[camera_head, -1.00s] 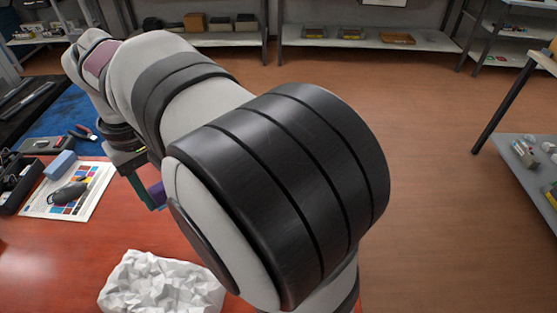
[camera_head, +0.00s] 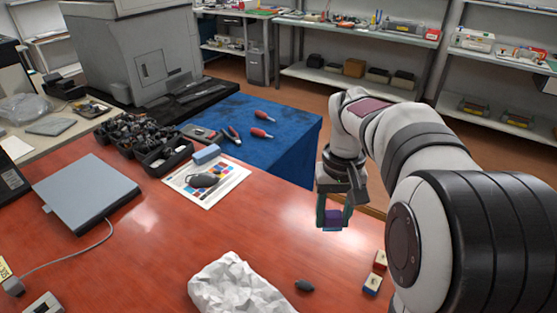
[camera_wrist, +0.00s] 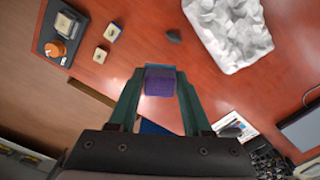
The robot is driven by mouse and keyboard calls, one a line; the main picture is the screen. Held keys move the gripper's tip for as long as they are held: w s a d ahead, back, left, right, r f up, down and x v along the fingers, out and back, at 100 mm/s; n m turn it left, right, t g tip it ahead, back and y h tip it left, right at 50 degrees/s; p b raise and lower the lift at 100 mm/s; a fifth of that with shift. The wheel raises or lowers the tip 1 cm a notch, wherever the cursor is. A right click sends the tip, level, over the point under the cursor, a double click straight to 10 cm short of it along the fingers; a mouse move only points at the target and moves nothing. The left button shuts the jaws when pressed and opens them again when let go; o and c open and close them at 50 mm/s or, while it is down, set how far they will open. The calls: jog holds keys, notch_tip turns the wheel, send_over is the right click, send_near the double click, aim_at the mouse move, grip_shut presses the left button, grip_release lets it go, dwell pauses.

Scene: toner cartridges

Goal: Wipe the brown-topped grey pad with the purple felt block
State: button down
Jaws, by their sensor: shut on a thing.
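My gripper (camera_head: 334,216) is shut on the purple felt block (camera_head: 333,217) and holds it above the red table, near its far edge. In the wrist view the purple block (camera_wrist: 160,80) sits between the green fingers. The brown-topped grey pad is not clearly identifiable. In the wrist view an item with an orange-brown round part (camera_wrist: 56,48) sits in a dark tray at the upper left, but I cannot tell whether it is the pad. The block is apart from it.
Crumpled white paper (camera_head: 235,287) lies at the front. A small dark lump (camera_head: 304,286) and two small blocks (camera_head: 372,284) lie to its right. A printed sheet (camera_head: 229,178) carries a blue block and a dark object. The table middle is clear.

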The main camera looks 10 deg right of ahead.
jog(key=s+d+f+m, duration=0.2)
jog(key=s+d+f, duration=0.15)
jog(key=d, duration=0.45)
jog(key=s+d+f+m, duration=0.2)
jog(key=s+d+f, duration=0.15)
jog(key=d, duration=0.45)
jog(key=s+d+f+m, duration=0.3)
jog(key=d+f, duration=0.2)
jog(key=d, duration=0.2)
jog(key=shift+w+d+f, duration=0.1)
jog(key=shift+f, duration=1.3)
jog(key=shift+w+f, duration=0.1)
jog(key=shift+f, duration=2.2)
jog(key=shift+w+d+f, duration=0.1)
jog(key=shift+w+d, duration=1.25)
jog(key=shift+s+a, duration=1.35)
jog(key=shift+a, duration=0.05)
notch_tip(320, 180, up, 8)
